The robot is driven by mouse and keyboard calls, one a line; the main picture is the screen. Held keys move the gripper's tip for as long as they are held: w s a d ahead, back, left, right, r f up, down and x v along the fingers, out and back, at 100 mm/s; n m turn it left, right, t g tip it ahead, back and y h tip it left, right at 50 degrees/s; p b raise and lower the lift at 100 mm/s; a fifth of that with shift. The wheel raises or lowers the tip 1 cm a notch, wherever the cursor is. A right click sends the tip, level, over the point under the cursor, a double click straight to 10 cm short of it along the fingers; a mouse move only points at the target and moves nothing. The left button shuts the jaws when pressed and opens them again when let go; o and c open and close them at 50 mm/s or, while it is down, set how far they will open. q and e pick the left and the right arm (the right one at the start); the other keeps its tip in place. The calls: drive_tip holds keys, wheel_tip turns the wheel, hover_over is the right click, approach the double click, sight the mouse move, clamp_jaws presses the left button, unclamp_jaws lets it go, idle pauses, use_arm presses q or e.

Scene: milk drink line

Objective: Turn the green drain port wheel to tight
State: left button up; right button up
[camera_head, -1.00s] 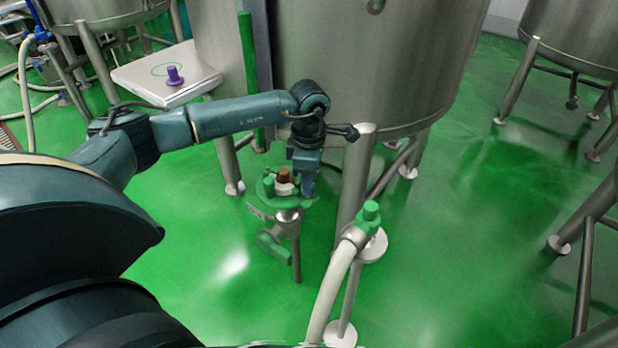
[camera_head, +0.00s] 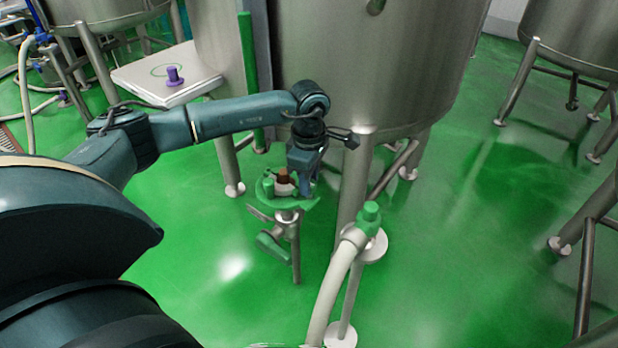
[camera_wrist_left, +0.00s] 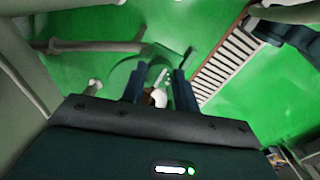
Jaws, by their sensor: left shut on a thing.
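The green drain port wheel (camera_head: 307,204) sits flat on top of a metal valve fitting on a thin stand, beside a tank leg. A brown knob and a white part show at its middle. My left gripper (camera_head: 296,188) reaches down onto the wheel from above and is shut on it; the exact contact is partly hidden. In the left wrist view, the wheel (camera_wrist_left: 146,62) shows beyond the two fingers (camera_wrist_left: 158,92), with the brown and white parts between them. A green lever handle (camera_head: 273,248) hangs below on the valve. My right gripper is out of view.
A large steel tank (camera_head: 370,70) stands right behind, with its leg (camera_head: 352,190) close to the wheel. A white hose (camera_head: 335,285) with a green cap (camera_head: 370,214) stands front right. A white table (camera_head: 140,82) holds a purple part.

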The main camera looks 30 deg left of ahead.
use_arm(q)
drive_tip(key=o, duration=1)
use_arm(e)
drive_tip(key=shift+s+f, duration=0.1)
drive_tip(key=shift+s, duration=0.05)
use_arm(q)
wheel_tip(320, 180, up, 13)
drive_tip(key=shift+r+p, duration=0.15)
drive_tip(key=shift+p, duration=1)
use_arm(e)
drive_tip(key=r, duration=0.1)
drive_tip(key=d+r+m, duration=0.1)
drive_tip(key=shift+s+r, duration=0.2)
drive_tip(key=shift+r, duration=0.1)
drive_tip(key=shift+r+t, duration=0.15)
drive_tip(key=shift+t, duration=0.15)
